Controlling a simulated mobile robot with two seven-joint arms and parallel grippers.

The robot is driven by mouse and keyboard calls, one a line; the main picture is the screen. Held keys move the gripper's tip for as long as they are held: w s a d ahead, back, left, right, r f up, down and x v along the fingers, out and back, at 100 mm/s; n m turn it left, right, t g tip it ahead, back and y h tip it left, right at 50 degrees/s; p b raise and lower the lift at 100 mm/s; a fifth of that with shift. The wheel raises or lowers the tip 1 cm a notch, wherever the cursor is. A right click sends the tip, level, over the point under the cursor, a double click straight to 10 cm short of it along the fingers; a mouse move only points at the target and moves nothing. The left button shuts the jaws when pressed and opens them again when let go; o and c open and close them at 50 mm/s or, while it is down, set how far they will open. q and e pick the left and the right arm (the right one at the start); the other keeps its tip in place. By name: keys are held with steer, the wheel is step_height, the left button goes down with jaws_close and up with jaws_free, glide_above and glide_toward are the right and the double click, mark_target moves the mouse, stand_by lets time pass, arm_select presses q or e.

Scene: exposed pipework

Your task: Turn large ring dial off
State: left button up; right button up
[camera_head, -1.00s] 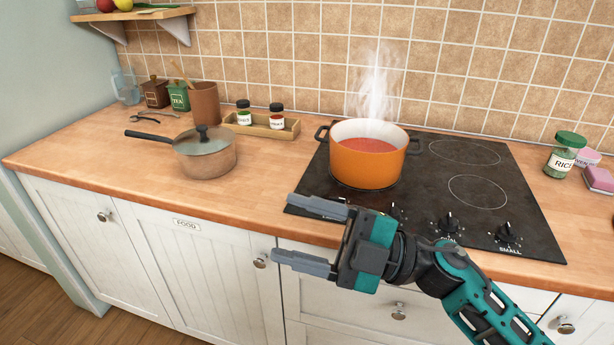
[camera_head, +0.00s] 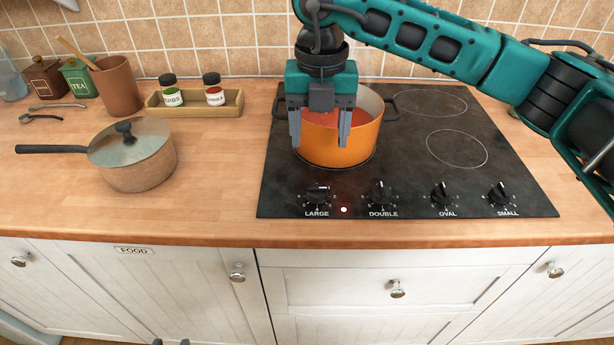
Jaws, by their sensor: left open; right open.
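The black dial labelled LARGE (camera_head: 318,192) is at the front left of the hob, with a small lit indicator (camera_head: 344,209) just right of it. My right gripper (camera_head: 320,143) is open and points down, its fingers in front of the orange pot (camera_head: 361,145) in the picture. It is above and behind the LARGE dial, apart from it. I cannot tell whether the fingers touch the pot. Only two dark tips of my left gripper (camera_head: 170,342) show at the bottom edge, open and apart.
The black hob (camera_head: 420,182) also has DOUBLE (camera_head: 381,192), OVAL (camera_head: 443,192) and SMALL (camera_head: 500,192) dials. The pot holds red liquid. A lidded saucepan (camera_head: 138,165) stands left on the wooden counter (camera_head: 210,195). A spice tray (camera_head: 195,107) is at the back.

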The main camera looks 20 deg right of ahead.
mark_target(317, 189)
step_height(317, 189, down, 12)
steer(key=shift+r, duration=0.1)
stand_by(0.4)
steer(key=shift+s, duration=0.1)
steer(key=c, duration=1.1)
steer(key=shift+o, duration=0.2)
